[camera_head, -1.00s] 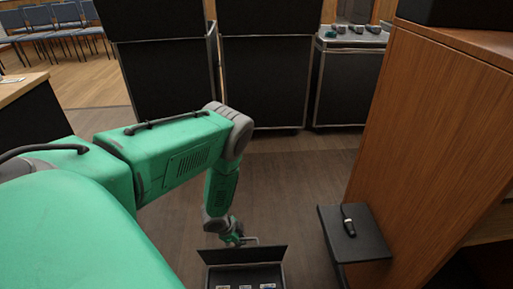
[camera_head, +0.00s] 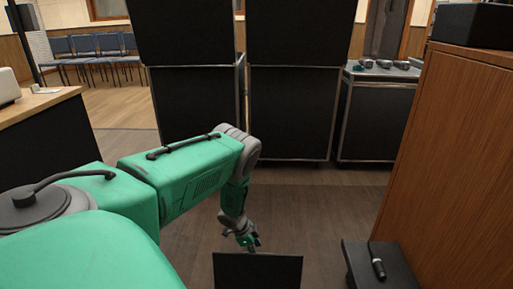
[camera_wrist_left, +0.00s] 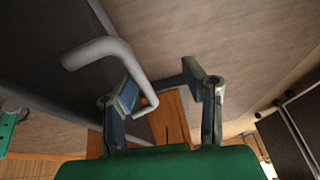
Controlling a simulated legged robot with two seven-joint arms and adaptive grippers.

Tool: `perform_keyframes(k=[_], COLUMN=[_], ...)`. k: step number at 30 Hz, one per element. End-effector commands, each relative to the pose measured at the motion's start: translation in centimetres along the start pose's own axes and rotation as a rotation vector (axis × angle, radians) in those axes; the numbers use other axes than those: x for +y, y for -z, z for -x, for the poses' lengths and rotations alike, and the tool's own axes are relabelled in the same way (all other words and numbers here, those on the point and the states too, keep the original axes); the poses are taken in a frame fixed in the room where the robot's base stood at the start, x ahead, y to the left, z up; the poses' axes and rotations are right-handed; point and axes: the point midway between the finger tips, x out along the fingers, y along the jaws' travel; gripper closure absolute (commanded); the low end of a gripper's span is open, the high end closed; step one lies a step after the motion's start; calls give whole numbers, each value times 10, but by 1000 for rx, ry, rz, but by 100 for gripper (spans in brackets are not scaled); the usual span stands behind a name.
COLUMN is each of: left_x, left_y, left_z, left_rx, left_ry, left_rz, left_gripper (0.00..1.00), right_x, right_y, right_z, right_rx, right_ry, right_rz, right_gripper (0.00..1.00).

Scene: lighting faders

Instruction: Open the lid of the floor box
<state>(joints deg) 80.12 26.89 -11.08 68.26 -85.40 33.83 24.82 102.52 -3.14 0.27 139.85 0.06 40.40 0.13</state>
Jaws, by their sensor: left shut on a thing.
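The floor box's dark lid (camera_head: 257,271) stands raised at the bottom of the head view, and the box under it is out of frame. My left gripper (camera_head: 251,243) is just behind the lid's top edge. In the left wrist view, a bent grey bar (camera_wrist_left: 100,48), seemingly the lid's handle, runs between the gripper's two fingers (camera_wrist_left: 165,95) and lies against the left one. The gripper is shut on this bar, with its fingers some way apart. The dark panel beside the bar seems to be the lid (camera_wrist_left: 45,70). My right gripper is not in view.
A wooden cabinet (camera_head: 450,170) stands at right, with a low dark shelf (camera_head: 372,262) holding a microphone (camera_head: 378,268). Black cases (camera_head: 290,115) stand behind. A desk (camera_head: 40,130) is at left. Brown floor (camera_head: 300,215) between them is clear.

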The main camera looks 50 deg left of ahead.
Motion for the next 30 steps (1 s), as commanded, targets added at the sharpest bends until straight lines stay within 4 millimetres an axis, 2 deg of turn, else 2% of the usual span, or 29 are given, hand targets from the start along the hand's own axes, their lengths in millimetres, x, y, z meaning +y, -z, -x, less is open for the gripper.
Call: perform_keyframes(k=[1, 15, 16, 26, 30], left_x=[3, 5, 5, 4, 2], left_y=[-3, -1, -1, 0, 1], left_z=[-6, -8, -8, -2, 10], left_rx=[-8, -6, -6, -4, -4], left_ry=[-3, -14, -14, -11, -9], left_rz=[15, 21, 21, 13, 12], left_gripper=[100, 100, 69, 69, 69], right_x=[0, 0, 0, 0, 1], right_y=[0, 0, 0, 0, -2], right_z=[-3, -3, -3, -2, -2], right_rx=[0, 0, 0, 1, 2], right_ry=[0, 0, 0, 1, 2], right_rz=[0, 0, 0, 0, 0], right_gripper=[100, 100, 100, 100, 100])
